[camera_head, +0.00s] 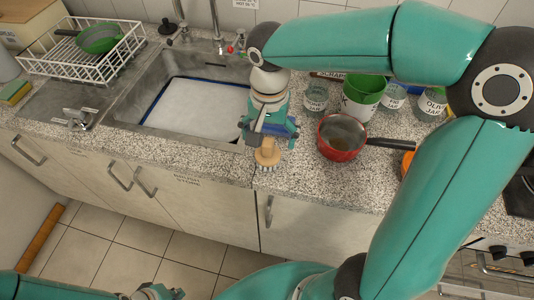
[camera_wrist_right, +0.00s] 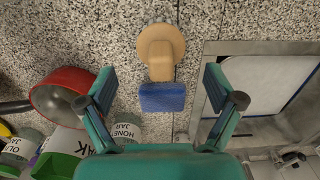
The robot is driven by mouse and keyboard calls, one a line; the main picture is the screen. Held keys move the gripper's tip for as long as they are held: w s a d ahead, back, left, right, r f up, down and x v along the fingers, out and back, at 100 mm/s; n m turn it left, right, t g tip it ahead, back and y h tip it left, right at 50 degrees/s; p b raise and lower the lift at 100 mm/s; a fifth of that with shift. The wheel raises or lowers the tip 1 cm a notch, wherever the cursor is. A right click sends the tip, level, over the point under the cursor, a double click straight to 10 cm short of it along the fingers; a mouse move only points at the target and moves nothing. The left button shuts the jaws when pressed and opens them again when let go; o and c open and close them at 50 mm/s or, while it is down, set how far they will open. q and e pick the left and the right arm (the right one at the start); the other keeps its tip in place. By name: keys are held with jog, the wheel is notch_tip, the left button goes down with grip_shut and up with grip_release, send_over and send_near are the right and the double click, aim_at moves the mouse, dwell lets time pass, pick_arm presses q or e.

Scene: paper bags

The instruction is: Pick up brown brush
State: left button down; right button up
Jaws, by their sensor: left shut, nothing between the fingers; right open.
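The brown brush (camera_head: 267,155) has a round wooden head with pale bristles and is at the counter's front edge, right of the sink. In the right wrist view the brush (camera_wrist_right: 160,48) lies ahead of the fingers, with a blue block (camera_wrist_right: 162,97) at its near end. My right gripper (camera_head: 266,130) is above the brush and hides part of it. In its wrist view the right gripper (camera_wrist_right: 160,88) is open, its fingers apart on either side of the blue block. My left gripper (camera_head: 158,292) is shut and empty, low at the bottom edge, far from the brush.
A red pan (camera_head: 342,138) with a black handle stands just right of my right gripper. Behind it are a green-and-white container (camera_head: 362,96) and glass jars (camera_head: 316,97). The sink (camera_head: 195,105) and a white dish rack (camera_head: 92,58) are to the left.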

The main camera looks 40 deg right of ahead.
aim_at(267, 153)
jog(key=shift+a+f+p, duration=0.15)
jog(key=shift+f+p, duration=0.15)
jog(key=shift+f, duration=2.65)
jog(key=shift+c, duration=0.2)
jog(key=c, duration=1.3)
jog(key=shift+c, duration=0.2)
jog(key=shift+r, duration=0.1)
notch_tip(267, 153, up, 20)
jog(key=p, duration=0.1)
